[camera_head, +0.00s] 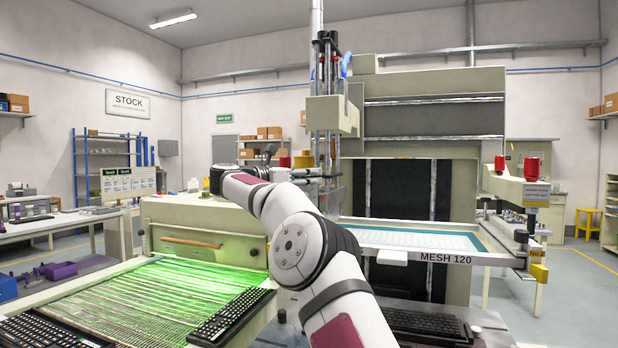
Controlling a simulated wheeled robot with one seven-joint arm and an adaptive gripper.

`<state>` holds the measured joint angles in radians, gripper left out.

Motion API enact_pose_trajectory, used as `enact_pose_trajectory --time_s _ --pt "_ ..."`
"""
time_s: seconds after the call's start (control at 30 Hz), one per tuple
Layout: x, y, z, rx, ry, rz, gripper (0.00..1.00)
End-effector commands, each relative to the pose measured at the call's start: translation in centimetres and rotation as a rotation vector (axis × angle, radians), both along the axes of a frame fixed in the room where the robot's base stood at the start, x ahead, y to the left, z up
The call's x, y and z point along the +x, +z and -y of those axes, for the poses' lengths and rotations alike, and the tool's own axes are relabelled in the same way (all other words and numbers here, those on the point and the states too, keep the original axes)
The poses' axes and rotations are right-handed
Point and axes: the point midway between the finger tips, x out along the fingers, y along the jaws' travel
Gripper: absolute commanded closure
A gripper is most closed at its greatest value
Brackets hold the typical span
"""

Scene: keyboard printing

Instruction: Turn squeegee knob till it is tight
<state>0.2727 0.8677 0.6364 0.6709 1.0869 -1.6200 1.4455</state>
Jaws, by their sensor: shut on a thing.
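The squeegee assembly (333,170) hangs upright below the beige print head (333,115), near the middle of the view. My white arm rises from the lower right, bends at the wrist on the left and points back to the right. My gripper (308,173), dark and small, reaches the left side of the squeegee assembly and is shut on the squeegee knob. The knob itself is too small and too covered by the fingers to make out, so I cannot tell how it is turned.
A screen frame marked MESH 120 (425,240) lies right of the squeegee. A green-lit conveyor (140,300) with keyboards (232,316) runs at the lower left. A beige arm with a red cap (532,168) stands at right. Grey floor shows at far right.

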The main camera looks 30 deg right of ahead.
Motion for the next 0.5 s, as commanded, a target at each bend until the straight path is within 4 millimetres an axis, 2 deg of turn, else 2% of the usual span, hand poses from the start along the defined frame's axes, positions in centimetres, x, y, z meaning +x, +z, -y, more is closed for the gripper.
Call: enact_pose_trajectory --time_s 0.07,0.1,0.17,0.2,0.5 --pt "0.59 0.18 -0.61 -0.005 0.025 0.002 1.00" --pt "0.59 0.17 -0.61 -0.005 0.025 0.001 0.69" --pt "0.56 0.15 -0.58 -0.005 0.024 0.001 0.55" --pt "0.53 0.13 -0.53 -0.004 0.023 0.001 0.52" --pt "0.35 0.05 -0.35 -0.002 0.015 0.000 0.52"
